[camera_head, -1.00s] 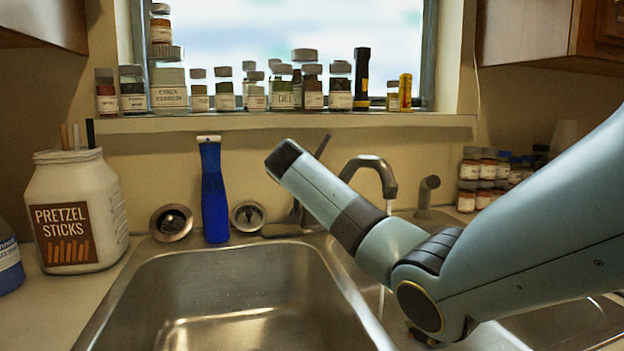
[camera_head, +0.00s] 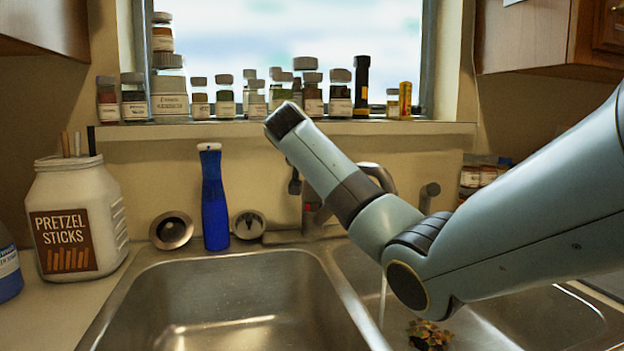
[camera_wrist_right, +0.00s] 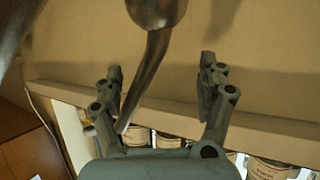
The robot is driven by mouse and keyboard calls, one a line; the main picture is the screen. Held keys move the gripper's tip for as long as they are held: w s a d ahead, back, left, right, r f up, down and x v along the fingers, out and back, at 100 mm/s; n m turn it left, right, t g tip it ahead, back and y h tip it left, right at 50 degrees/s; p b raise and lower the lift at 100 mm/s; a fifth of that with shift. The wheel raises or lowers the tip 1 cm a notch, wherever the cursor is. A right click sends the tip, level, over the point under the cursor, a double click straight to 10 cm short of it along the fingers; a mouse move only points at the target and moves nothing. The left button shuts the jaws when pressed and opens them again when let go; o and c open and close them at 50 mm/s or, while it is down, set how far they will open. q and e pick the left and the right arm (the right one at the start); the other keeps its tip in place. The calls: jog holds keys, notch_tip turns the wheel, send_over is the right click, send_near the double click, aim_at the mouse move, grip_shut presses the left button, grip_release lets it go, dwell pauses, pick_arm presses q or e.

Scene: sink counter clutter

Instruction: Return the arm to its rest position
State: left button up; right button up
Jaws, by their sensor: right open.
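My right arm (camera_head: 400,235) comes in from the right in the head view, over the right basin, its dark-capped joint in front of the backsplash just below the sill. The right gripper's jaws are not clear in that view. In the right wrist view my right gripper (camera_wrist_right: 160,70) has its two grey fingers spread apart. A curved metal piece (camera_wrist_right: 157,60), seemingly part of the faucet, shows between them; I cannot tell whether it touches them. Nothing is visibly held. My left gripper is not in view.
The faucet (camera_head: 378,174) stands partly behind my arm, its water running into the right basin (camera_head: 560,315), where small leafy scraps (camera_head: 430,333) lie. A blue bottle (camera_head: 214,200) and pretzel jar (camera_head: 75,220) stand left. Bottles line the sill (camera_head: 230,129). The left basin (camera_head: 230,290) is empty.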

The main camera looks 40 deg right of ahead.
jog(key=shift+r, duration=1.2)
